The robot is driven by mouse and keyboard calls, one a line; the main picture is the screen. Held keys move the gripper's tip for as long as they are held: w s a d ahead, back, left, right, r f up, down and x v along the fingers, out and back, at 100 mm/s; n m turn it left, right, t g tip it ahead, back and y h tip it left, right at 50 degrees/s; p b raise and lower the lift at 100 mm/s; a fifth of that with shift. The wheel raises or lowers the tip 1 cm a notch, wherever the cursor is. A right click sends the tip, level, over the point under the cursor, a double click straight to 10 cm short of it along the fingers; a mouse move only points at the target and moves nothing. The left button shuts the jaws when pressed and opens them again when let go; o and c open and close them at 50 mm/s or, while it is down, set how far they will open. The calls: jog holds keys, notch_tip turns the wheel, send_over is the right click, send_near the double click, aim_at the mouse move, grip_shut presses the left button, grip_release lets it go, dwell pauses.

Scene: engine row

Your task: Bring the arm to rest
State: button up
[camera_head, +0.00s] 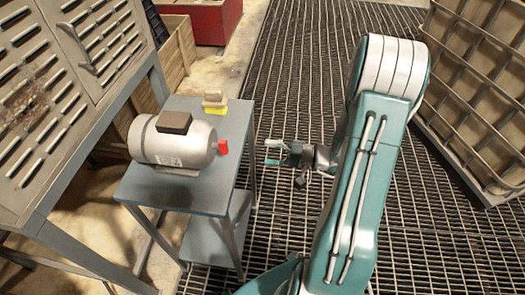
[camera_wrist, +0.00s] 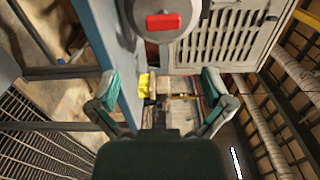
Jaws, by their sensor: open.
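My teal arm rises from the bottom of the head view and bends over at the top. My gripper (camera_head: 273,152) is open and empty over the floor grating, to the right of the small table and apart from it. In the wrist view the two teal fingers of my gripper (camera_wrist: 160,82) stand wide apart with nothing held between them. The grey motor (camera_head: 172,141) sits on the table, its red shaft end (camera_head: 223,147) facing my gripper. The red part also shows in the wrist view (camera_wrist: 163,21).
The blue-grey table (camera_head: 190,194) also holds a yellow-and-tan block (camera_head: 215,103). A slatted metal cabinet (camera_head: 72,106) stands at the left, a caged crate (camera_head: 480,85) at the right. A red bin (camera_head: 206,18) is at the back. The grating (camera_head: 300,60) between is clear.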

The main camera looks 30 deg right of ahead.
dwell(0.3)
jog(key=s+a+r+n+g+h, duration=0.55)
jog(key=s+a+r+g, duration=0.2)
jog(key=a+g, duration=0.3)
jog(key=s+r+n+t+h, duration=0.1)
jog(key=s+r+t+h, duration=0.4)
jog(key=r+h, duration=0.4)
jog(key=shift+s+d+r+n, duration=0.2)
jog(key=shift+s+d+n, duration=0.15)
jog(key=shift+s, duration=0.25)
jog(key=shift+t, duration=0.25)
dwell(0.9)
